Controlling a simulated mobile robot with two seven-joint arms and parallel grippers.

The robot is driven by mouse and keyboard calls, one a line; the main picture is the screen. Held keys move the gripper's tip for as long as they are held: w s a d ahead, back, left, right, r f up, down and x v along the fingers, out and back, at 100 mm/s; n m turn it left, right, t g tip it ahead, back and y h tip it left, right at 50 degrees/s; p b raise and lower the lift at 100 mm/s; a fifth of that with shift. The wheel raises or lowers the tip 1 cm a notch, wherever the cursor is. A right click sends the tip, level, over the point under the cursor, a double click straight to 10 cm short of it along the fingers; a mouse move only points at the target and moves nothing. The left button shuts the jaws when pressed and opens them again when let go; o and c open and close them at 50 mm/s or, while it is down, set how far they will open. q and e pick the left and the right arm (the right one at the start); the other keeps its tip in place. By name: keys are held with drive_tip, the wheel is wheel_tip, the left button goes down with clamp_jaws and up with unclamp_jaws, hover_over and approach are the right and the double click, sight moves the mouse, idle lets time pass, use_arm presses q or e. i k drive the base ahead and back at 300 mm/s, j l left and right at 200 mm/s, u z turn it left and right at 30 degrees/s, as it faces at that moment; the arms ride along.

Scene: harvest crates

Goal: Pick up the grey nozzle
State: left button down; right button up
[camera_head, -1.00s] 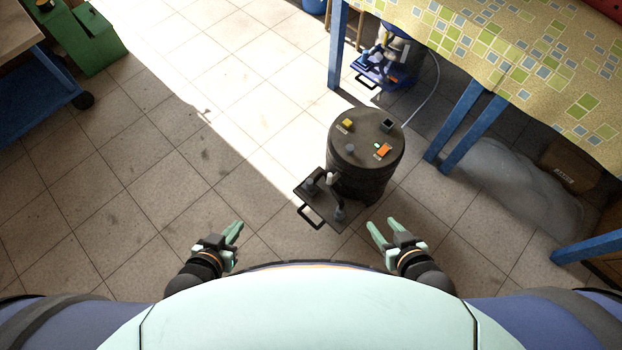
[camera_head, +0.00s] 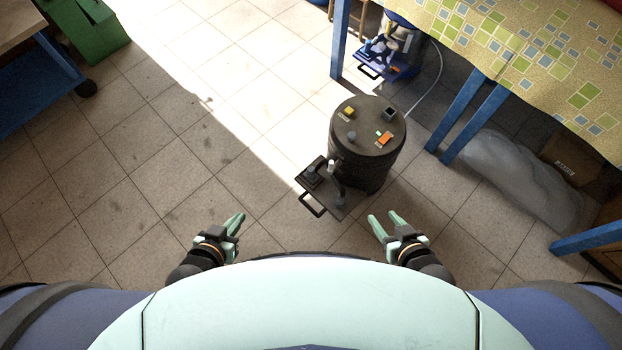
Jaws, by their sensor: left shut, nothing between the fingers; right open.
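A black drum (camera_head: 368,160) stands on the floor ahead of me. On its top lies a small grey piece (camera_head: 351,136), which looks like the grey nozzle, though it is too small to be sure. My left gripper (camera_head: 239,218) is shut and empty, low and to the left of the drum. My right gripper (camera_head: 382,217) is open and empty, nearer to me than the drum. Both are apart from the drum and the grey piece.
The drum top also holds a yellow piece (camera_head: 349,111), a dark box (camera_head: 389,114) and an orange piece (camera_head: 384,139). A dark handled tray (camera_head: 340,208) sticks out at the drum's near side.

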sight(310, 175)
drive_tip(key=k+l+z, duration=0.1)
drive_tip(key=k+z, duration=0.2)
drive_tip(key=k, duration=0.3)
drive_tip(key=i+j+z, duration=0.1)
drive_tip(key=z, duration=1.2)
drive_tip(key=i+j, duration=0.1)
drive_tip(key=j, duration=0.6)
drive_tip(key=i+j, duration=0.1)
drive_tip(key=j, duration=0.6)
drive_tip(key=i+j, duration=0.1)
drive_tip(key=j, duration=0.55)
drive_tip(key=i+j, duration=0.1)
drive_tip(key=j, duration=0.6)
